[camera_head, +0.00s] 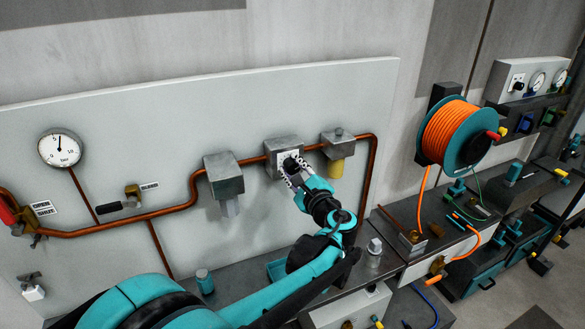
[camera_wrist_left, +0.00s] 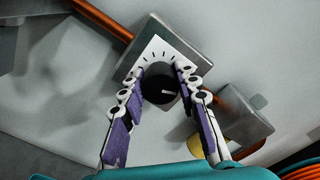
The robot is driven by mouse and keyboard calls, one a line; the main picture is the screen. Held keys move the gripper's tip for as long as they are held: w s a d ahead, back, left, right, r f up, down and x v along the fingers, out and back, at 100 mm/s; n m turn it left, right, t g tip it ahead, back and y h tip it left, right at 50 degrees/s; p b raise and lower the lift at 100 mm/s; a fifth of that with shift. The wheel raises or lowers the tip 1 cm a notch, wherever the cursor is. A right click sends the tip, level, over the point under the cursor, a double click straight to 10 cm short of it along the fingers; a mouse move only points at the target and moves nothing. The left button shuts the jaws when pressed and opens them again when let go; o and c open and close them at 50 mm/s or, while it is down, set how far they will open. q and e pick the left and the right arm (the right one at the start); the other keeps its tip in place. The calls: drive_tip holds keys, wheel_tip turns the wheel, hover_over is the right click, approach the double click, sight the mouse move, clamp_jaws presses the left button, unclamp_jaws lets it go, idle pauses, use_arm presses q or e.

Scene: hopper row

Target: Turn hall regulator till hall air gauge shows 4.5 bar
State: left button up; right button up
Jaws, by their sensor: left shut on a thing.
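The hall regulator is a grey box (camera_head: 279,148) on the wall panel's copper pipe, with a black knob (camera_head: 291,164) on its white scale plate. My left gripper (camera_head: 294,174) is shut on the knob, one finger on each side. In the left wrist view the knob (camera_wrist_left: 160,84) sits between the fingertips, its white mark pointing right. Black ticks fan over the plate (camera_wrist_left: 160,48) above it. The round white air gauge (camera_head: 60,148) is at the left of the panel; its needle points nearly straight up, close to the 5, but the exact value is too small to read.
A grey box (camera_head: 223,175) is left of the regulator, and a unit with a yellow bowl (camera_head: 336,168) is close on its right. A black-handled valve (camera_head: 120,204) sits below the gauge. An orange hose reel (camera_head: 452,133) and a cluttered bench stand to the right.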

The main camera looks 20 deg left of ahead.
use_arm(q)
drive_tip(key=n+p, duration=0.1)
drive_tip(key=n, duration=0.3)
drive_tip(key=shift+n, duration=0.4)
drive_tip(key=n+p, duration=0.1)
drive_tip(key=n, duration=0.3)
drive_tip(key=shift+n, duration=0.4)
drive_tip(key=o, duration=1.2)
drive_tip(key=v, duration=1.2)
